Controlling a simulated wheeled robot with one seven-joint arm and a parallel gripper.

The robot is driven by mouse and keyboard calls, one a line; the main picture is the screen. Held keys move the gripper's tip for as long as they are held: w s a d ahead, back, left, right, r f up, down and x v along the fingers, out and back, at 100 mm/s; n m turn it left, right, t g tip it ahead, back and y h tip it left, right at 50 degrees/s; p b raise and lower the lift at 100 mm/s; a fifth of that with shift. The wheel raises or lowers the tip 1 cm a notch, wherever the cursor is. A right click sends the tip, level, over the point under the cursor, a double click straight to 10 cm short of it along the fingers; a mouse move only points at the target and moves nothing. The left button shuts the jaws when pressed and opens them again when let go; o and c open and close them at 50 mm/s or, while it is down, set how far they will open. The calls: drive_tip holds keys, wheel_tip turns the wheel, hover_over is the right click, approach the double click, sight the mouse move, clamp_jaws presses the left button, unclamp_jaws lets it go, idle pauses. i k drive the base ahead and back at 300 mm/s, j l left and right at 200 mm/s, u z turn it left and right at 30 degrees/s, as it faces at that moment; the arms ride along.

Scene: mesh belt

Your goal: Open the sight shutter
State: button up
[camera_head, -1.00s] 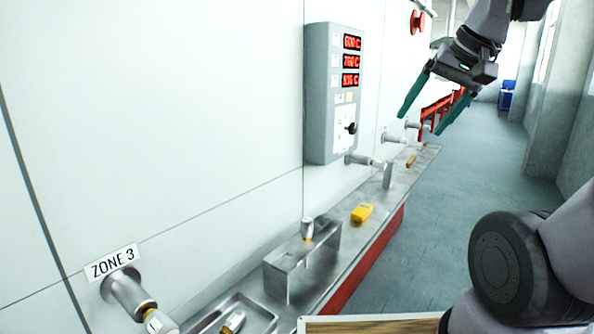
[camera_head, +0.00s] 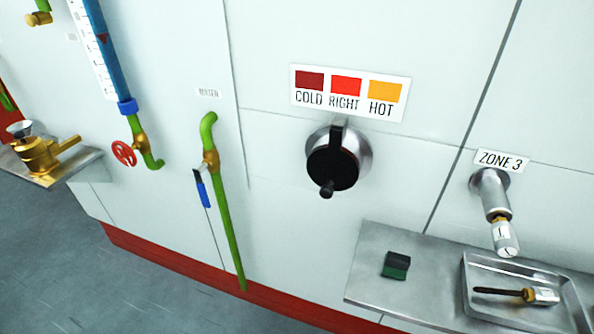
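The sight shutter (camera_head: 331,167) appears to be the round black disc with a small knob at its lower edge, on a grey metal ring on the white wall. It hangs from a pivot at its top and covers the opening behind it. A sign (camera_head: 350,92) above it reads COLD, RIGHT and HOT beside dark red, bright red and orange patches. My gripper is outside the current head view.
A shelf (camera_head: 400,255) at lower right holds a dark green block (camera_head: 396,265) and a metal tray (camera_head: 480,310) with a tool in it. The ZONE 3 fitting (camera_head: 492,195) juts out above. Left of the shutter run a green pipe (camera_head: 222,205) with a blue-handled valve and a blue gauge tube (camera_head: 103,50).

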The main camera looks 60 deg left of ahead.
sight(332, 168)
drive_tip(key=u, duration=2.45)
drive_tip(key=k+l+z, duration=0.3)
drive_tip(key=k+l, duration=0.15)
